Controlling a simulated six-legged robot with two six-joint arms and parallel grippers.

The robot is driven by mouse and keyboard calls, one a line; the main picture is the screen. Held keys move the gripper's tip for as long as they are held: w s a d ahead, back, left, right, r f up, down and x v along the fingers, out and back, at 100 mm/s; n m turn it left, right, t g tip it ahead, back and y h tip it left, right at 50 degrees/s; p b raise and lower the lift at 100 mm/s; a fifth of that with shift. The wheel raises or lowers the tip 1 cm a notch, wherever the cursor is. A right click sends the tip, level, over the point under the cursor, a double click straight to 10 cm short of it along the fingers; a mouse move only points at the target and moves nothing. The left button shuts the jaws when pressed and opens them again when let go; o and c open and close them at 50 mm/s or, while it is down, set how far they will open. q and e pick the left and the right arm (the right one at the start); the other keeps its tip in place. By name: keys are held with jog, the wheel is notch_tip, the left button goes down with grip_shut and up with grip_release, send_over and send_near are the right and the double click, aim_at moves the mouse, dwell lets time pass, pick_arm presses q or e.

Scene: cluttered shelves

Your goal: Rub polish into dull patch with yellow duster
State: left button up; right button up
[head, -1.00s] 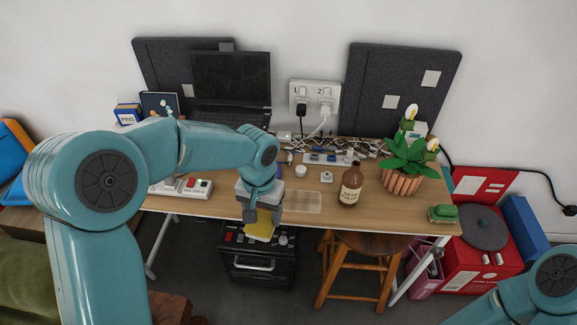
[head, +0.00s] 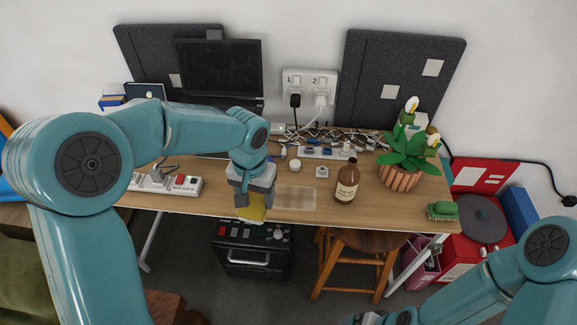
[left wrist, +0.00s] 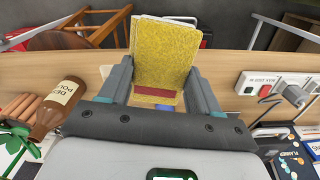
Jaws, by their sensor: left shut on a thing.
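My left gripper (head: 250,203) is shut on the yellow duster (head: 252,211) at the front edge of the desk. The duster also shows in the left wrist view (left wrist: 165,58), upright between the two fingers. The dull patch (head: 295,198) is a pale rectangle on the wooden desk, just right of my left gripper. A brown bottle (head: 347,183) with a cream label stands right of the patch; it also shows in the left wrist view (left wrist: 60,104). Only my right arm shows at the lower right; its fingers are out of the picture.
A green brush (head: 442,210) lies near the desk's right front corner, by a potted plant (head: 402,172). Tangled cables and a power strip (head: 320,152) lie behind the patch. Another power strip (head: 172,184) lies to the left. A wooden stool (head: 365,242) stands below.

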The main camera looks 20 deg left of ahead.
pick_arm(q)
jog(key=shift+w+f, duration=0.1)
dwell(0.3)
jog(key=shift+n, duration=0.8)
